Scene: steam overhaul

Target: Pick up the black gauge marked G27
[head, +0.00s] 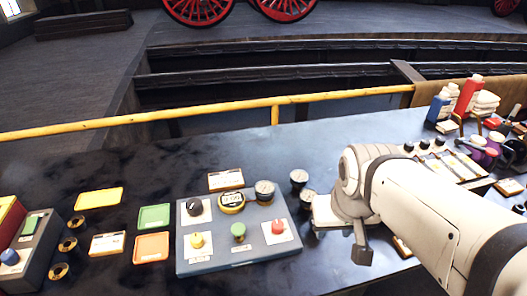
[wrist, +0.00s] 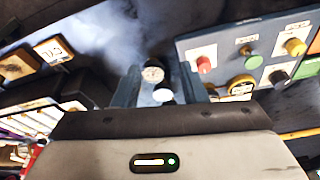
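Two small round black gauges with pale faces stand on the dark bench to the right of the control panel. In the head view they are the farther gauge (head: 299,177) and the nearer gauge (head: 306,200). A third dark gauge (head: 264,189) is at the panel's back right corner. The lettering is too small to read, so I cannot tell which is G27. My gripper (head: 342,238) points down just right of the nearer gauge. In the wrist view my gripper (wrist: 159,76) is open, with two pale dials (wrist: 153,73) showing between its fingers.
The grey-blue control panel (head: 240,258) with coloured buttons and knobs lies left of my gripper. A switch panel (head: 447,160) is to the right, with bottles (head: 468,97) behind it. The bench behind the gauges is clear up to the yellow rail (head: 190,115).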

